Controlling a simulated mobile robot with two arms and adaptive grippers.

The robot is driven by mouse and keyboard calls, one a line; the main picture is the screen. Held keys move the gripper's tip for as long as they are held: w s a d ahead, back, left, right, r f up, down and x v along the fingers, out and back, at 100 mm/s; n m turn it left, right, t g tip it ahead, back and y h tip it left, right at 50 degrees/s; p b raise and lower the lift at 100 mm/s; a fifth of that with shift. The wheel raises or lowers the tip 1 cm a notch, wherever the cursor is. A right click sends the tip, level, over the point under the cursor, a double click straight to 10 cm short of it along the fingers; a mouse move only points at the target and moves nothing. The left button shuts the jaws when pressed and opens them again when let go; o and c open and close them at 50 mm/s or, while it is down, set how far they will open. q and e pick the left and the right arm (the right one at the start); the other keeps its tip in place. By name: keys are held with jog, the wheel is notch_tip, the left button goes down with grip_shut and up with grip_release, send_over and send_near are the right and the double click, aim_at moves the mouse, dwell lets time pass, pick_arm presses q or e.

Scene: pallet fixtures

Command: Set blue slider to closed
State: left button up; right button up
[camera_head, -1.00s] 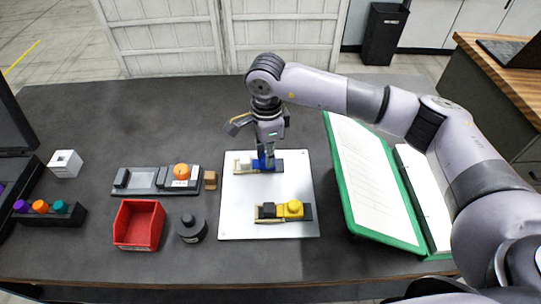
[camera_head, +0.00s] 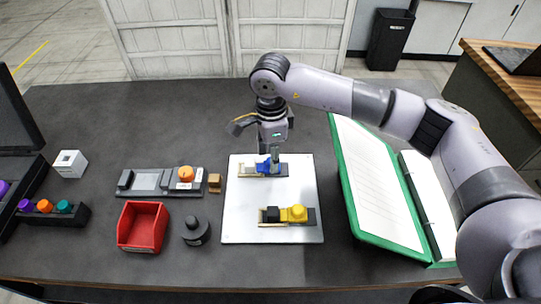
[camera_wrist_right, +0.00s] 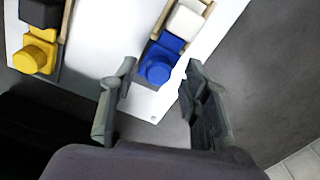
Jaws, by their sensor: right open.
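The blue slider (camera_head: 264,167) sits on a rail on the white plate (camera_head: 240,215), with a white block (camera_head: 247,168) to its left. In the wrist view the blue slider (camera_wrist_right: 158,67) shows a round knob, and the white block (camera_wrist_right: 187,18) lies close beyond it. I cannot tell whether the two touch. My right gripper (camera_wrist_right: 159,72) is open, with its fingertips on either side of the blue knob; a gap shows on both sides. In the head view the right gripper (camera_head: 271,164) is low over the slider and partly hides it. My left gripper is not in view.
A yellow slider (camera_head: 294,214) with a black block sits nearer on the plate. A green binder (camera_head: 352,195) lies to the right. A red bin (camera_head: 142,228), a dark round weight (camera_head: 195,232) and a fixture with an orange knob (camera_head: 185,174) stand to the left.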

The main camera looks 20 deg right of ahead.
notch_tip(320, 180, up, 11)
dwell(0.3)
jog(key=shift+r, duration=0.1)
